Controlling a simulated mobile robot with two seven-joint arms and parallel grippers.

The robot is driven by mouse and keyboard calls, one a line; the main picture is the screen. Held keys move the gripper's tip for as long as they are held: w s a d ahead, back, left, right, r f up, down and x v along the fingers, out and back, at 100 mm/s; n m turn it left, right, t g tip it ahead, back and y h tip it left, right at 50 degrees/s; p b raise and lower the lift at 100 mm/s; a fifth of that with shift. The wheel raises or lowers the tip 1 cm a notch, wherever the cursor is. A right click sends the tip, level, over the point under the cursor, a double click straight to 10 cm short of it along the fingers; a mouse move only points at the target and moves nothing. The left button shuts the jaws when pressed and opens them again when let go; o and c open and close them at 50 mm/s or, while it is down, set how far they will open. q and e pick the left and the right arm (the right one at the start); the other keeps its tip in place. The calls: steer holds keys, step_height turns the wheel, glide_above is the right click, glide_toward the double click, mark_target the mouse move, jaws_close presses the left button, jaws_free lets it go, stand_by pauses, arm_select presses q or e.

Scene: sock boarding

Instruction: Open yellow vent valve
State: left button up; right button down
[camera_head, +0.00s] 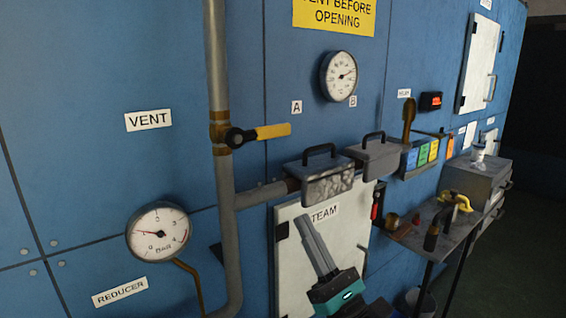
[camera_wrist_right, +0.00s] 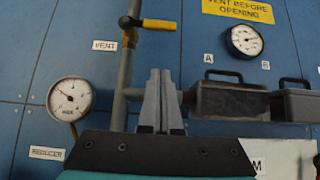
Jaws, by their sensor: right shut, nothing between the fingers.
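The yellow vent valve handle (camera_head: 272,131) sticks out to the right from a black hub on a brass fitting (camera_head: 219,131) of the grey vertical pipe, beside the VENT label (camera_head: 148,120). It lies roughly level, across the pipe. In the right wrist view the yellow handle (camera_wrist_right: 158,24) is at the top, above the fingers. My right gripper (camera_head: 309,218) is shut and empty, below the handle in the head view, in front of the STEAM panel. Its fingers (camera_wrist_right: 159,75) point up, apart from the handle. My left gripper is not in view.
Two grey boxes with black handles, box A (camera_head: 328,178) and box B (camera_head: 378,156), project from the wall right of the pipe (camera_head: 217,60). A pressure gauge (camera_head: 158,232) is lower left. A small shelf (camera_head: 420,237) with tools stands at right.

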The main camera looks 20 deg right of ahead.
mark_target(261, 134)
steer(key=s+r+p+x, duration=0.2)
steer(key=p+x, duration=0.3)
steer(key=x, duration=0.8)
steer(key=shift+d+p, duration=0.3)
steer(key=shift+d+r+n+g+y+b, duration=0.15)
steer(key=shift+n+g+y+b, duration=0.25)
steer(key=shift+n+y, duration=0.5)
